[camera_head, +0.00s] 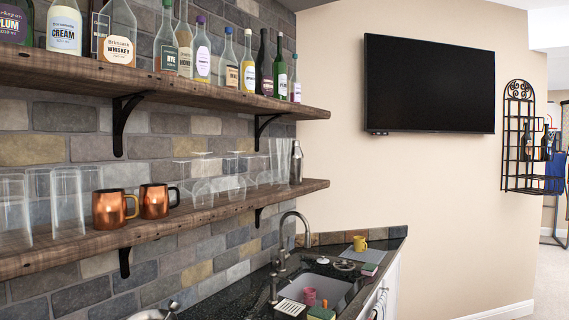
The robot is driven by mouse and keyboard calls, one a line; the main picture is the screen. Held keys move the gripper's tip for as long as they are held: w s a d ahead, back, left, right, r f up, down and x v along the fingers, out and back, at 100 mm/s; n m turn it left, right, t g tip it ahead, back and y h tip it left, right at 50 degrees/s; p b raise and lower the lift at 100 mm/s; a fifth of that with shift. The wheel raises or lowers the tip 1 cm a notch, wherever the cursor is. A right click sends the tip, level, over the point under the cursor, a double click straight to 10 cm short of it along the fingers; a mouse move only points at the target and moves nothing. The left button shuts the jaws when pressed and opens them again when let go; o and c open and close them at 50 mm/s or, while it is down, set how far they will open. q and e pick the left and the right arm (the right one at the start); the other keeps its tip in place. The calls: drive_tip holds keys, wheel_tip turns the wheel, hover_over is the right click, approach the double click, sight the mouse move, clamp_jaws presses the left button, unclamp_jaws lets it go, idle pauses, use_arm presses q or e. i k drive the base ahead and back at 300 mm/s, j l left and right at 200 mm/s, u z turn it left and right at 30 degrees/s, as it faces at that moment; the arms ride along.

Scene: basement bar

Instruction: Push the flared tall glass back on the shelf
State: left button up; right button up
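Several clear glasses stand on the lower wooden shelf (150,236). At the left end are tall glasses, including one (15,208) at the picture's left edge and one (67,203) near the shelf's front edge. More thin tall glasses (278,160) stand toward the far right end, beside a dark metal shaker (296,163). The glass is so transparent that I cannot tell for certain which one is the flared tall glass. Neither of my grippers is in view.
Copper mugs (109,208) (154,201) and stemware (203,185) share the lower shelf. Bottles (119,38) line the upper shelf (150,84). Below are a sink (325,287), a faucet (283,246) and a yellow mug (360,243). A television (429,85) hangs on the wall.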

sight(283, 145)
drive_tip(key=u, duration=0.4)
drive_tip(key=i+l+u, duration=0.35)
drive_tip(key=l+u, duration=0.15)
drive_tip(key=l, duration=0.25)
drive_tip(key=i+l+u, duration=0.1)
drive_tip(key=l+u, duration=0.15)
drive_tip(key=l, duration=0.15)
